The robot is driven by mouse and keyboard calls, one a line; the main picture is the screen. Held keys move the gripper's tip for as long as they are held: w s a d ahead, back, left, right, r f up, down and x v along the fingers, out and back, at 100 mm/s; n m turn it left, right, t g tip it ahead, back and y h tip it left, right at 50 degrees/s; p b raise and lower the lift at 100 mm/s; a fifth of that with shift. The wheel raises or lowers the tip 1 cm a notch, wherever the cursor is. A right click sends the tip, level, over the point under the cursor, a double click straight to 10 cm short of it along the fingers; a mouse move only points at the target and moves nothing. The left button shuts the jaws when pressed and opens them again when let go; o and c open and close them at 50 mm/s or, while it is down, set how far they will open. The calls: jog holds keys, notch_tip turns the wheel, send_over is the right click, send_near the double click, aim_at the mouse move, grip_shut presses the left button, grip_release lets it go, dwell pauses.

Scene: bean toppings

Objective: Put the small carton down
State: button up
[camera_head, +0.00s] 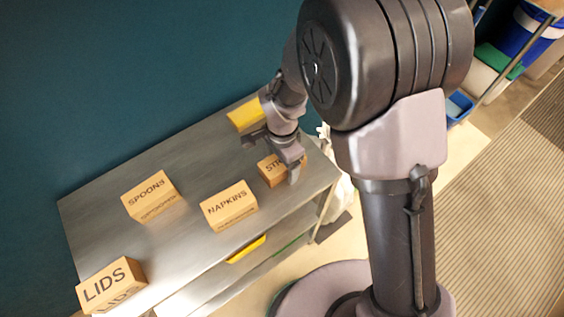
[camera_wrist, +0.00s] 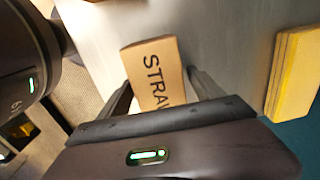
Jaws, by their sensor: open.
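A small brown carton lettered "STRAW…" (camera_wrist: 153,73) stands on the metal table (camera_head: 95,218), near its right end. The same carton (camera_head: 268,172) shows in the head view, partly hidden by my gripper. My gripper (camera_head: 277,162) is at this carton. In the wrist view my gripper (camera_wrist: 160,90) has its fingers open, one on each side of the carton, with a gap at the right finger. Whether the left finger touches the carton I cannot tell.
Cartons lettered SPOONS (camera_head: 150,196), NAPKINS (camera_head: 229,206) and LIDS (camera_head: 110,286) stand on the table. A yellow block (camera_head: 243,115) lies behind my gripper and shows at right in the wrist view (camera_wrist: 292,75). Bare metal lies between the cartons. The teal wall (camera_head: 120,80) runs behind.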

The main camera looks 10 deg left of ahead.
notch_tip(320, 180, up, 12)
jog(key=p, duration=0.5)
jog(key=d+r+t+y, duration=0.1)
jog(key=d+r+t, duration=0.1)
jog(key=d+r, duration=0.75)
jog(key=s+d+r+n+t+y, duration=0.1)
jog(key=s+d+r+n+t, duration=0.2)
jog(key=s+d+r, duration=0.6)
jog(key=s+d, duration=0.1)
jog(key=s, duration=0.2)
jog(key=shift+s+r+n+t, duration=0.2)
jog(key=shift+r+n+t, duration=0.1)
jog(key=shift+t, duration=0.1)
